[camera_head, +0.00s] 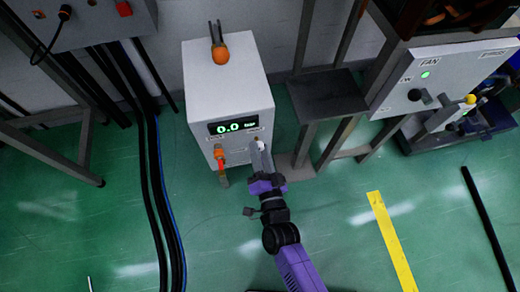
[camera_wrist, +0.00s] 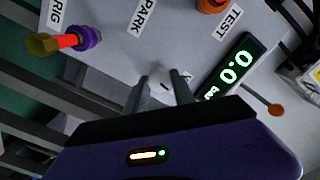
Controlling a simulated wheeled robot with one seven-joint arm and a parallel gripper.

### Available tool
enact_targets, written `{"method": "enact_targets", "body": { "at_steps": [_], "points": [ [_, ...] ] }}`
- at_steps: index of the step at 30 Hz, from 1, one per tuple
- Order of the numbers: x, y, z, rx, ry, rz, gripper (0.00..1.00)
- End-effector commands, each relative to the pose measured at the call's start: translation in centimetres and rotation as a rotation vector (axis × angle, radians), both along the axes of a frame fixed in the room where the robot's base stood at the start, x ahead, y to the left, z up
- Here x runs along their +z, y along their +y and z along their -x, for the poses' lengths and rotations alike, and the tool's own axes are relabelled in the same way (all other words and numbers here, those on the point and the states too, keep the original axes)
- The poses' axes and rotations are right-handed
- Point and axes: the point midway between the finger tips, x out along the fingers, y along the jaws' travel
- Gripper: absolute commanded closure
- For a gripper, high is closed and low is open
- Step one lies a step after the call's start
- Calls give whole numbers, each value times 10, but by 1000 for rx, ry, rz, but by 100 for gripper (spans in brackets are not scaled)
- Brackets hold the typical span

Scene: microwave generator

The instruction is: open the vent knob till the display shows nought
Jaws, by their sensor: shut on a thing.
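A white box (camera_head: 225,90) stands on the green floor, with a dark display (camera_head: 233,127) on its front that reads 0.0 bar in green. In the wrist view the display (camera_wrist: 230,68) also reads 0.0, its unit partly hidden by my gripper. A small pale knob (camera_wrist: 160,78) sits on the front panel below the display. My gripper (camera_wrist: 162,88) is shut on this knob, with one finger on each side. In the head view my gripper (camera_head: 261,152) reaches the box's lower right front. The knob's label is hidden, so I cannot read whether it says vent.
A red valve (camera_head: 219,155) with a brass end juts from the panel's left side. A dark metal stand (camera_head: 325,95) is close on the right. Black hoses (camera_head: 150,150) run along the left.

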Motion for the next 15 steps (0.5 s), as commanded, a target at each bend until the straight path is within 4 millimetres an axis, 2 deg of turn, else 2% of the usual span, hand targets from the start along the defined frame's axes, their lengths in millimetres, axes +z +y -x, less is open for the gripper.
{"method": "enact_targets", "body": {
  "at_steps": [3, 4, 6, 15],
  "points": [
    [-2, 1, 1, 1, 4, 0, 100],
    [-2, 1, 1, 1, 4, 0, 64],
    [-2, 1, 1, 1, 3, 0, 50],
    [-1, 0, 1, 0, 2, -2, 48]
  ]
}}
